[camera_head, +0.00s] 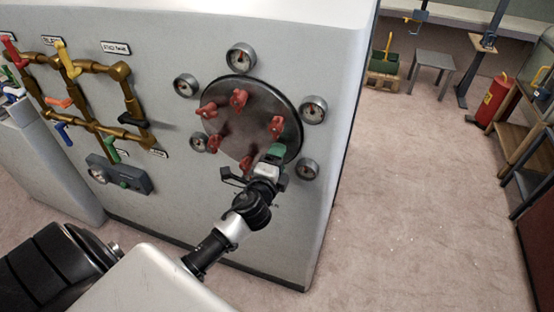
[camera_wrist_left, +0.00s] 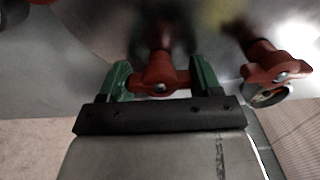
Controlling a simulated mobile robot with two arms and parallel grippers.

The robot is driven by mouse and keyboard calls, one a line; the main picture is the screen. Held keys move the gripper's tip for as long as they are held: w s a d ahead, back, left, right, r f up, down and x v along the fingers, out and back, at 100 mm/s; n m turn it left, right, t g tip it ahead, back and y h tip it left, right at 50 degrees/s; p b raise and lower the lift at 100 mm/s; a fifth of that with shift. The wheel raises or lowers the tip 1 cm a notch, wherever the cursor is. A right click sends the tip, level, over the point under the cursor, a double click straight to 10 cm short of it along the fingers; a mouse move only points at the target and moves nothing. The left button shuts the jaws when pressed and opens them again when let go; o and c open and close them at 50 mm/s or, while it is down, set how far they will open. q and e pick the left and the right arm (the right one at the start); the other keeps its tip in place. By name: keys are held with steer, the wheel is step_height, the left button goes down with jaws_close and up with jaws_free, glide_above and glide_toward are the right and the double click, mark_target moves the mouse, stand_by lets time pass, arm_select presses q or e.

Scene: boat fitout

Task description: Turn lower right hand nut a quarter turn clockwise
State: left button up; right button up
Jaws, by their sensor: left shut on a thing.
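A round dark metal plate (camera_head: 226,112) is fixed to the grey wall and carries several red wing nuts. My left gripper (camera_head: 275,153) is at the plate's lower right edge. In the left wrist view, its green fingers (camera_wrist_left: 160,82) stand on either side of one red nut (camera_wrist_left: 160,74) and are shut on it. In the head view the gripper covers this nut. Another red nut (camera_wrist_left: 278,66) is free to the right in the wrist view. A red nut (camera_head: 276,125) shows above the gripper in the head view. My right gripper is not in view.
Round gauges surround the plate, with one (camera_head: 308,168) close to the right of my left gripper. Brass pipes (camera_head: 92,67) with coloured valve handles run along the wall at left. The floor (camera_head: 400,220) to the right is clear.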

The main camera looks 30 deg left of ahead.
arm_select(q)
steer(key=o, duration=0.9)
steer(key=shift+s, duration=0.1)
steer(key=b+v, duration=0.2)
steer(key=v, duration=0.8)
steer(key=shift+s, duration=0.3)
